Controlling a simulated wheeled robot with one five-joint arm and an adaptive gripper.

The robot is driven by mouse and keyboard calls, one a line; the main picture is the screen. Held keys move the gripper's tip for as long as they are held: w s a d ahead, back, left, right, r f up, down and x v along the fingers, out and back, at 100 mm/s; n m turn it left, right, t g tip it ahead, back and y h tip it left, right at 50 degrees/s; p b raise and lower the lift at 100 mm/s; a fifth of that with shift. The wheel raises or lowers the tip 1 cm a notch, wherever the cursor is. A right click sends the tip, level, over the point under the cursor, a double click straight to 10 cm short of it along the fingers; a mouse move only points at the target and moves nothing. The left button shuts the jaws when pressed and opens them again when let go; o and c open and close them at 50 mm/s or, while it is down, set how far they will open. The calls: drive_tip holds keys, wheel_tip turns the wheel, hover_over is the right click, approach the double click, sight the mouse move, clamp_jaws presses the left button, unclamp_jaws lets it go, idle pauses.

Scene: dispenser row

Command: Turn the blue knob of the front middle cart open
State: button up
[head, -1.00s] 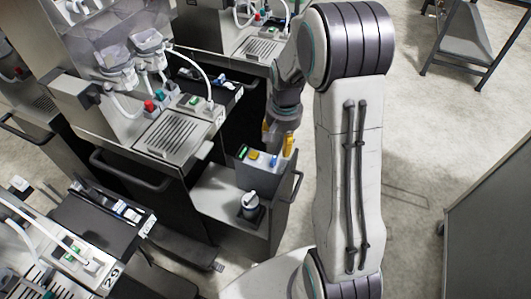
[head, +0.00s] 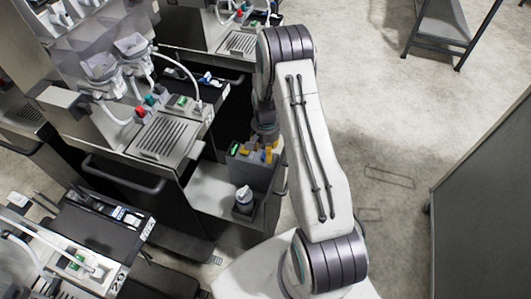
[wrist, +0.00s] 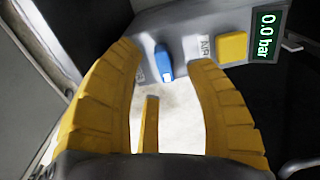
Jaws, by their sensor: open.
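The blue knob (wrist: 164,62) sits on a grey panel (wrist: 180,25) of the cart, with a white mark at its lower end. My gripper (wrist: 163,66) is open, its yellow fingers spread to the left and right of the knob. From this view I cannot tell whether a finger touches it. In the head view my gripper (head: 262,153) is down at the small control box (head: 252,174) on the cart's right side, and hides most of the knob there.
A yellow button (wrist: 232,47) beside an "AIR" label and a green display (wrist: 266,33) reading 0.0 bar are right of the knob. A white-topped canister (head: 244,198) stands on the cart's lower shelf (head: 212,188). A grey panel (head: 485,200) stands at right; floor between is clear.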

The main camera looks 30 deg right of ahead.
drive_tip(key=shift+f, duration=1.3)
drive_tip(key=shift+c, duration=0.3)
clamp_jaws()
